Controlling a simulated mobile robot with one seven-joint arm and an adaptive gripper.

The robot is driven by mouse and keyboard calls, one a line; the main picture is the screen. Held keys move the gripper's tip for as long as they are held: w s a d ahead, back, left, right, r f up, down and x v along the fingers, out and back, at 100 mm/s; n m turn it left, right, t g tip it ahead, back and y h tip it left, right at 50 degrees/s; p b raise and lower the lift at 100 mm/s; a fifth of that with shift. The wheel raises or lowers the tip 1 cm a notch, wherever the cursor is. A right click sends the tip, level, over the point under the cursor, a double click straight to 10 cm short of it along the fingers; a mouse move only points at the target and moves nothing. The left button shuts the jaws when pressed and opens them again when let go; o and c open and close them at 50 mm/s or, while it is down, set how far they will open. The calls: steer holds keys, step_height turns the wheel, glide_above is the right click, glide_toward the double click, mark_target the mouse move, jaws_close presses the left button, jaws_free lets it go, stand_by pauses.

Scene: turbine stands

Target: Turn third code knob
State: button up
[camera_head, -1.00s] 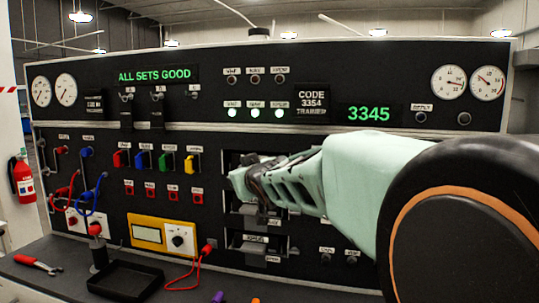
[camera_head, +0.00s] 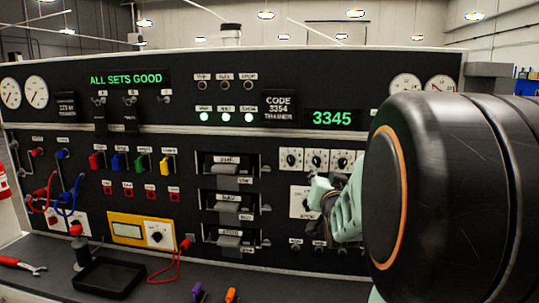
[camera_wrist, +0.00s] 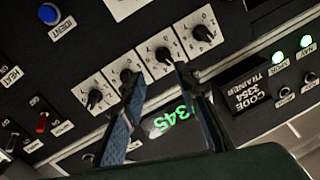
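The code knobs are a row of small black knobs on white dial plates. In the wrist view, which is turned nearly upside down, the third knob (camera_wrist: 127,75) is just left of the left fingertip, between the second knob (camera_wrist: 163,54) and the fourth knob (camera_wrist: 95,98). The first knob (camera_wrist: 203,33) is at the right. My gripper (camera_wrist: 160,74) is open and empty, its tips near the second and third knobs; contact cannot be told. In the head view, the third knob (camera_head: 342,160) shows above my gripper (camera_head: 322,192); my arm hides the fourth.
The green display (camera_head: 332,118) reads 3345; the label (camera_head: 280,106) reads CODE 3354 TRAINER. Lever modules (camera_head: 228,204) protrude left of my gripper. A blue button (camera_wrist: 48,14) and a red switch (camera_wrist: 42,122) are near the knobs. A black tray (camera_head: 107,278) lies on the bench.

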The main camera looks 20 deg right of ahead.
steer(key=m+h+p, duration=0.1)
steer(key=m+h, duration=0.1)
glide_toward(344, 163)
steer(key=shift+g, duration=0.4)
steer(key=x, duration=0.4)
steer(key=p+x, duration=0.1)
steer(key=x, duration=0.4)
steer(key=shift+w+r+p, duration=0.25)
steer(key=shift+p, duration=0.05)
jaws_close()
